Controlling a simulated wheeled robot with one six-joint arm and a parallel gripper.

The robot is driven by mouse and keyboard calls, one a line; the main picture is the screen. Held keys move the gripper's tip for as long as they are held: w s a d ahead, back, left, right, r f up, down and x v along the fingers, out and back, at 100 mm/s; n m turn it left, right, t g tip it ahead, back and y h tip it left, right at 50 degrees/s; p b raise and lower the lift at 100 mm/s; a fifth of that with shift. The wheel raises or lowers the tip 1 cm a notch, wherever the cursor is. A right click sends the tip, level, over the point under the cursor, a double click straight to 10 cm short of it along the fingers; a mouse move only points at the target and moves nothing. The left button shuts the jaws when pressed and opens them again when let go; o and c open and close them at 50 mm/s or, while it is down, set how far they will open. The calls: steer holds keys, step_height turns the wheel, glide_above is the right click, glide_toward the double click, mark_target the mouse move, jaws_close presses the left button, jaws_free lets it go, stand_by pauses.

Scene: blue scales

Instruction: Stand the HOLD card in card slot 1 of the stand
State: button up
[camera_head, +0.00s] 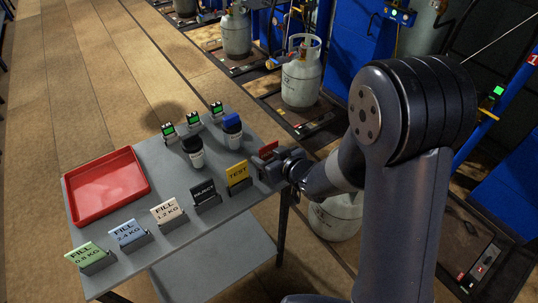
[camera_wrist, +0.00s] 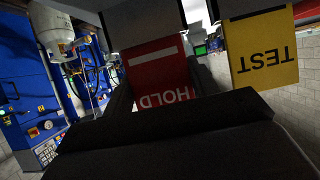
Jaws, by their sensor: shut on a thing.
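The red HOLD card (camera_head: 268,147) is at the right end of the row of cards on the grey table. My gripper (camera_head: 280,163) is shut on it, coming in from the right. In the wrist view the HOLD card (camera_wrist: 158,72) shows between the dark fingers, its lower lettering partly hidden by the gripper. A grey holder block (camera_wrist: 145,20) meets the card's edge there; I cannot tell whether the card is still seated in it. I cannot make out which part is card slot 1 of the stand.
The yellow TEST card (camera_head: 238,174) stands close beside the HOLD card, left of my gripper. The black REJECT card (camera_head: 204,191) and several FILL cards continue the row. A red tray (camera_head: 107,151), two cups and small green-lit displays (camera_head: 192,117) occupy the table behind.

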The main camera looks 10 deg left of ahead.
steer(key=shift+f+b, duration=0.6)
steer(key=o, duration=1)
steer(key=shift+o, duration=0.2)
steer(key=v, duration=1)
steer(key=shift+s+d, duration=0.2)
steer(key=shift+d, duration=0.1)
steer(key=shift+a+r, duration=0.1)
steer(key=x, duration=1)
steer(key=shift+w+a, duration=0.25)
steer(key=shift+r+p, duration=0.15)
steer(key=shift+p, duration=0.15)
